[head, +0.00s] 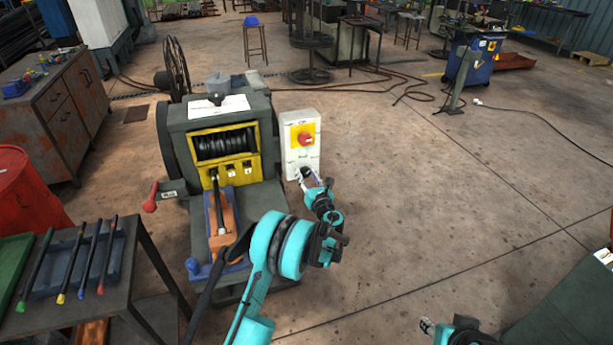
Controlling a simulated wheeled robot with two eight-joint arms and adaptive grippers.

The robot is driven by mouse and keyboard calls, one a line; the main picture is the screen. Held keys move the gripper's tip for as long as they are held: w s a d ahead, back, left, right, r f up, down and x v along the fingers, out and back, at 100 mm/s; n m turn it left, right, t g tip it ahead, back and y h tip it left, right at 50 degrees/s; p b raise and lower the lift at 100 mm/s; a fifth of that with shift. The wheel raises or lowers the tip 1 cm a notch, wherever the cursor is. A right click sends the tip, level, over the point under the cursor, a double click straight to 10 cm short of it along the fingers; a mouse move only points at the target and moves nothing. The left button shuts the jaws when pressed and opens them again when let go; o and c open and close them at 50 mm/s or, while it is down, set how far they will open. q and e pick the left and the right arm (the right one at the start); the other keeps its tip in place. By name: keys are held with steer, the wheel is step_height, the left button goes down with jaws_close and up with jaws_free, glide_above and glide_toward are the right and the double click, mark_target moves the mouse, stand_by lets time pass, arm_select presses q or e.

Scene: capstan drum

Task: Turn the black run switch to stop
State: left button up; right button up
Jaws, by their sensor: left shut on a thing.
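A white control box (290,158) stands at the right side of the capstan drum machine (180,125). A red knob (305,139) on a yellow plate sits on the upper part of its front. My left gripper (305,175) is at the lower front of the box, shut on the black run switch (305,171). The switch is small and mostly covered by the fingers, so I cannot tell which way it points. My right gripper (426,326) is low at the bottom edge, away from the box; its jaws are too small to read.
The machine has a yellow-framed drum opening (225,144) and a red-knobbed lever (150,204) at its left. A dark table (65,320) with several coloured-tip rods stands at lower left, beside a red barrel (25,190). The floor right of the box is clear.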

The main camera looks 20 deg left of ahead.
arm_select(q)
steer(key=n+b, duration=0.1)
steer(key=n, duration=0.3)
steer(key=shift+n, duration=0.4)
steer(key=shift+n+b, duration=0.7)
steer(key=shift+n, duration=1.8)
steer(key=o, duration=1.2)
steer(key=shift+c, duration=0.2)
steer(key=v, duration=1.2)
